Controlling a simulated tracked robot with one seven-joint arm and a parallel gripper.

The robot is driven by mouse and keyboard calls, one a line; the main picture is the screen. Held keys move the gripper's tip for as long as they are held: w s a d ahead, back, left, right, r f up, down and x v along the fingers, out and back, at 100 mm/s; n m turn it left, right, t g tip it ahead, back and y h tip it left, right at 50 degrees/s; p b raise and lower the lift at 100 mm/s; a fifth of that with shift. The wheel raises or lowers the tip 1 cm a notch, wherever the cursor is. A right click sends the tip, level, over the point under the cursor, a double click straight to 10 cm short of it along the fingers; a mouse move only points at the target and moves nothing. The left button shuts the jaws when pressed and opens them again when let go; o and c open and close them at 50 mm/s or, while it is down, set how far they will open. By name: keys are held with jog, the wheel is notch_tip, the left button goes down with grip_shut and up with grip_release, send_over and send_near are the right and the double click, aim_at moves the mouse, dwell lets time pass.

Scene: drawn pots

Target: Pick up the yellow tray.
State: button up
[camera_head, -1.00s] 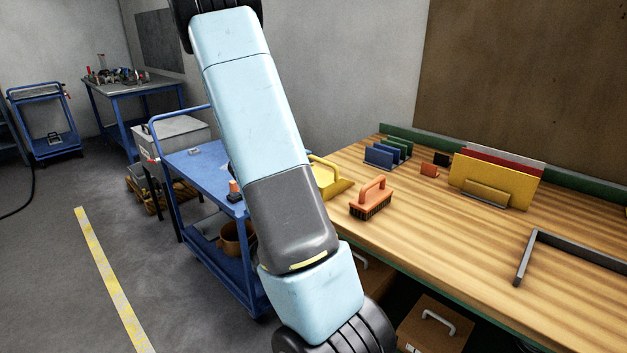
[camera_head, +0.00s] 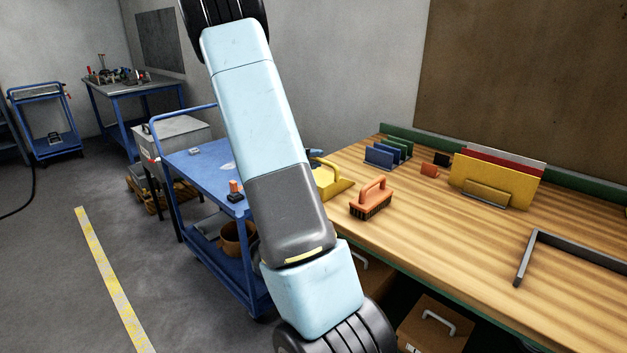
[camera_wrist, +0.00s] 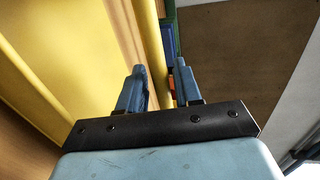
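The yellow tray (camera_head: 333,181) lies at the left end of the wooden bench, with a raised yellow handle. My arm hides its left part in the head view. In the wrist view the yellow tray (camera_wrist: 75,45) fills the left side, and its handle bar runs up between my fingers. My gripper (camera_wrist: 158,69) is open, with one finger on each side of the bar.
An orange brush (camera_head: 371,198) stands on the bench just right of the tray. Blue and green upright plates (camera_head: 388,153) and an orange cup (camera_head: 429,170) are behind. A rack with yellow, red and grey boards (camera_head: 495,180) stands farther right. A blue cart (camera_head: 207,168) is left of the bench.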

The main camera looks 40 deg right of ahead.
grip_shut()
jog(key=shift+f, duration=0.1)
dwell(0.3)
jog(key=shift+r, duration=0.4)
notch_tip(320, 180, up, 3)
jog(key=shift+f, duration=0.2)
jog(key=s+a+r, duration=0.9)
jog(key=s, duration=0.1)
jog(key=shift+s+r, duration=0.35)
jog(key=shift+r, duration=0.05)
